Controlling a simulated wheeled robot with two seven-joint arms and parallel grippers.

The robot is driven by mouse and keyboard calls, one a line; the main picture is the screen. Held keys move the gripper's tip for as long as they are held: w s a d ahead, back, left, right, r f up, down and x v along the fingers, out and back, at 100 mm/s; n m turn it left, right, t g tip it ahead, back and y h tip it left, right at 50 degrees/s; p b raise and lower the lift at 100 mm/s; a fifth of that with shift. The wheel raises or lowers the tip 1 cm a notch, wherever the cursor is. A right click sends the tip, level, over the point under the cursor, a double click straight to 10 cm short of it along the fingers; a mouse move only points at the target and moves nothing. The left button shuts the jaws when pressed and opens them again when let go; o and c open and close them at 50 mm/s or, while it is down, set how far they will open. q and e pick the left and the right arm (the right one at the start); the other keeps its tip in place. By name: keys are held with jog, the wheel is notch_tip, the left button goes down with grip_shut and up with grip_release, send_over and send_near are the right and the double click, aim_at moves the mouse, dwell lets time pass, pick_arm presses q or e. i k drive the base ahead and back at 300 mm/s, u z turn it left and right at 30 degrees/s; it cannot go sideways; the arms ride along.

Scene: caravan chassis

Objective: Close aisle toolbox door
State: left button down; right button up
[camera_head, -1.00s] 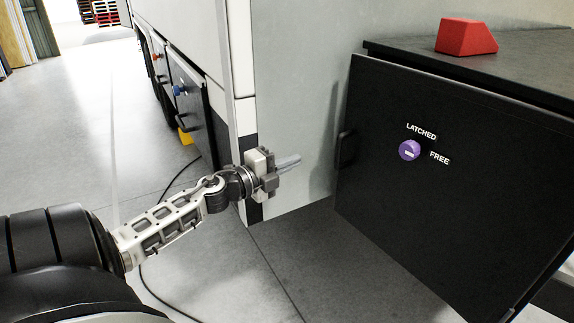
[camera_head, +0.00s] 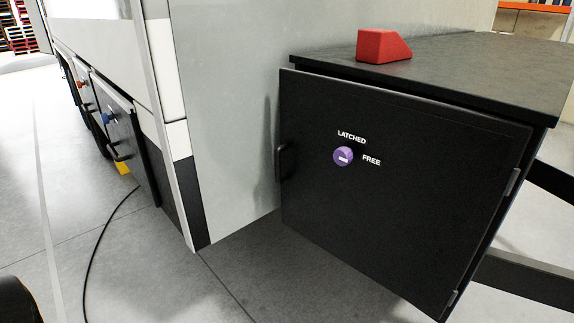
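A black cabinet stands on the right, with a wide black door (camera_head: 400,200) on its front. The door has a handle (camera_head: 285,161) at its left edge, hinges at its right edge, and a purple knob (camera_head: 343,156) between the labels LATCHED and FREE. The door sits close to the cabinet front; I cannot tell whether it is fully shut. On the left, another dark door (camera_head: 128,145) with a handle and a blue knob (camera_head: 108,118) stands out from the caravan side. Neither of my grippers is in view.
A red wedge-shaped block (camera_head: 383,46) lies on the cabinet top (camera_head: 460,75). The grey caravan wall (camera_head: 230,120) meets the cabinet. A black cable (camera_head: 92,240) runs over the floor, and a yellow object (camera_head: 122,167) sits below the left door. The floor at the left is open.

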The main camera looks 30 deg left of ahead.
aim_at(425, 185)
jog(key=k, duration=0.5)
jog(key=u, duration=1.45)
jog(key=i, duration=0.85)
jog(key=z, duration=1.8)
